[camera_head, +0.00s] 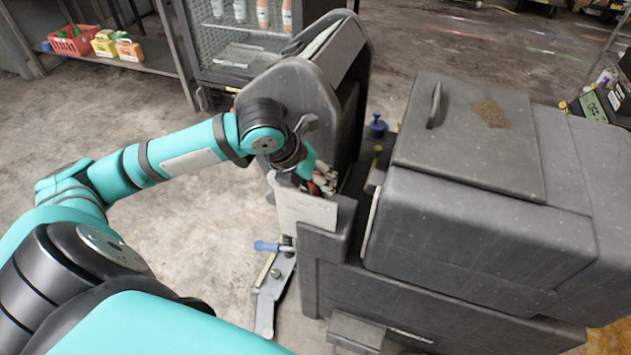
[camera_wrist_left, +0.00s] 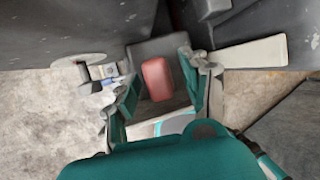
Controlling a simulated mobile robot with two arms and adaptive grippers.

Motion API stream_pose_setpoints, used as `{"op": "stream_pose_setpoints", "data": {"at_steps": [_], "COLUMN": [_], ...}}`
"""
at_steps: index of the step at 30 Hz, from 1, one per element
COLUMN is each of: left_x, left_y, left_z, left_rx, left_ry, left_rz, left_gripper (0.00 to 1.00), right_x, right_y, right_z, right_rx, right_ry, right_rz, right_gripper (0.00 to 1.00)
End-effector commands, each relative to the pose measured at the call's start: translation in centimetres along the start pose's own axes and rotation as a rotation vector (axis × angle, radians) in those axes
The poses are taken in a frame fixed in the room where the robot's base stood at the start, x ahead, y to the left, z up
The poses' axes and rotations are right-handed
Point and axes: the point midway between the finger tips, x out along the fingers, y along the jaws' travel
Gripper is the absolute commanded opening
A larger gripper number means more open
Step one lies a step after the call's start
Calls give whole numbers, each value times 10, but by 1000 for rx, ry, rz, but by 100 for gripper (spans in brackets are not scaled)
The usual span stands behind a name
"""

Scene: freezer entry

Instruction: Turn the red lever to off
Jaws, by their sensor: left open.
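The red lever (camera_wrist_left: 156,79) shows in the left wrist view as a rounded red block in front of a dark grey housing. My left gripper (camera_wrist_left: 158,92) is open, with one finger on each side of the red block. The block looks nearer the right finger, and I cannot tell whether any finger touches it. In the head view my left gripper (camera_head: 318,182) reaches down into the gap of the dark grey machine (camera_head: 345,245). Only a small bit of red shows there, and the lever is mostly hidden. My right gripper is in neither view.
A pale panel (camera_head: 305,212) stands just below my gripper in the head view. A blue knob (camera_head: 377,124) and a blue-handled part (camera_head: 268,246) are close by. A glass-door cooler (camera_head: 235,40) and a shelf with a red basket (camera_head: 72,40) stand behind. Floor at left is clear.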

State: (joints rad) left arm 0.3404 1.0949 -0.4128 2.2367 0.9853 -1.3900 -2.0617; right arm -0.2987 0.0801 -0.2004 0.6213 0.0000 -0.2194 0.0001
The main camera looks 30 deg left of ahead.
Motion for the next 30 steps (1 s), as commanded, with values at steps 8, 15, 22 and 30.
{"op": "stream_pose_setpoints", "data": {"at_steps": [8,15,22,30], "left_x": [0,0,0,-4], "left_y": [0,0,0,-1], "left_z": [0,0,0,2], "left_rx": [0,1,1,7], "left_ry": [0,0,0,1], "left_rz": [0,-1,-1,15], "left_gripper": [41,10,0,0], "right_x": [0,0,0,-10], "right_y": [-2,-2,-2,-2], "right_z": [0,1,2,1], "right_rx": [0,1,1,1], "right_ry": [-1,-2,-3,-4], "right_rz": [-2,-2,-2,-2], "right_gripper": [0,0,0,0]}}
